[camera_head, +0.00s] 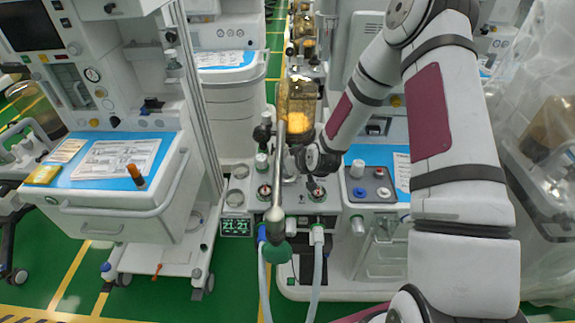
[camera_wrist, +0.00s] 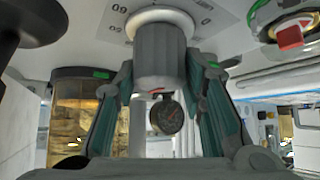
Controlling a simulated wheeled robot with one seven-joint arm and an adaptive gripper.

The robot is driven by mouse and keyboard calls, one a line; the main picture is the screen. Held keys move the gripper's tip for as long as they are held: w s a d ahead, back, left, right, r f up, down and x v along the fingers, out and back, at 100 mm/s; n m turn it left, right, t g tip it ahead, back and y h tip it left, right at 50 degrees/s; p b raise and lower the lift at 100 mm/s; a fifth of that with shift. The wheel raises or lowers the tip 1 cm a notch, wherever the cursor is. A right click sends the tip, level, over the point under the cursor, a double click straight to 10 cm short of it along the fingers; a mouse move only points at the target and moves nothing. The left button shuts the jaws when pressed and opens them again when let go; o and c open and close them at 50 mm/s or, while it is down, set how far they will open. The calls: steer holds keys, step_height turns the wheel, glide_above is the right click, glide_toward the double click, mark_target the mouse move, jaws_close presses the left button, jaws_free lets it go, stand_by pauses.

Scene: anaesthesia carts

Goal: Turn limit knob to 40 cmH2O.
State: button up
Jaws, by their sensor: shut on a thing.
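In the wrist view a grey ribbed knob (camera_wrist: 160,58) sits under a white collar (camera_wrist: 160,22) on a pale panel. Printed scale numbers (camera_wrist: 120,12) show beside the collar, turned and partly cut off, so the setting cannot be read. A small red mark (camera_wrist: 157,91) shows at the knob's lower end. My gripper (camera_wrist: 163,78) is shut on the knob, one finger on each side. In the head view my arm reaches down to the middle machine; the gripped knob cannot be made out there.
A red-capped fitting (camera_wrist: 290,37) is close on the right in the wrist view. An amber canister (camera_wrist: 72,110) stands to the left. In the head view a metal post with a green bag (camera_head: 277,250) and hoses (camera_head: 318,262) stand in front. A cart (camera_head: 110,205) is at left.

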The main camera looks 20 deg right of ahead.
steer(key=o, duration=1.2)
steer(key=v, duration=1.2)
